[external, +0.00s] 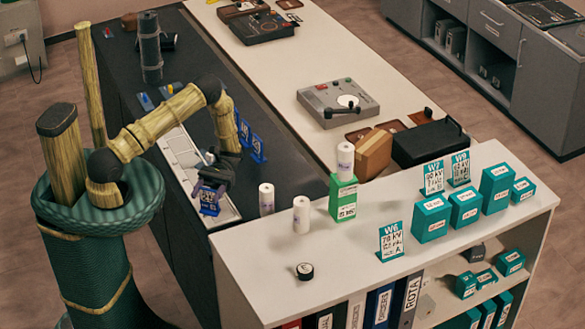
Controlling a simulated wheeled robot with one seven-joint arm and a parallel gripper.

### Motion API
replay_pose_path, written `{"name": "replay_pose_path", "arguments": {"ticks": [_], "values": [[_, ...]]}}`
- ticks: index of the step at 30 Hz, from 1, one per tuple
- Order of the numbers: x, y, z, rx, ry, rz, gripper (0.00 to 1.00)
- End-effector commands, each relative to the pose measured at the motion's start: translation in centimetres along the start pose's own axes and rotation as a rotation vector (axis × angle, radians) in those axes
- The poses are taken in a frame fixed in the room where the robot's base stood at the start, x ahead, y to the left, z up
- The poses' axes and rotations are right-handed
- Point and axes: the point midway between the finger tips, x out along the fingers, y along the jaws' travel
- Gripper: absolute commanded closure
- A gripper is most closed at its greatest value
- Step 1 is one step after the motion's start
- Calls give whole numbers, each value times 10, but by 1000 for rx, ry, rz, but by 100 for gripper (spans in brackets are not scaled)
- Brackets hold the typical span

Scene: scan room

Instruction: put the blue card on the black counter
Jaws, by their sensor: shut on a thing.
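My gripper (213,178) is shut on a blue card (209,202) with white markings. It holds the card upright below its fingers, over the near end of a pale tray (222,209). I cannot tell whether the card's lower edge touches the tray. Two other blue cards, one (244,131) and another (258,149), stand on the black counter (285,165) behind and right of my gripper. My gripper hides part of the tray.
White cylinders (266,199) and a green box (343,198) stand on the pale shelf top (255,245) close to the right. A dark cylinder (150,48) stands farther back on the black counter. The black counter right of my arm is largely clear.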

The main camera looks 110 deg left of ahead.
Motion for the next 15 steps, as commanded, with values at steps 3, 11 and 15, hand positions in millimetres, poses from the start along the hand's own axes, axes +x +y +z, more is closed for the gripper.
{"name": "replay_pose_path", "arguments": {"ticks": [3,11,15], "values": [[-18,18,-7,-2,2,193,87],[-71,57,-9,0,5,582,87],[-105,74,-7,1,6,771,87]]}}
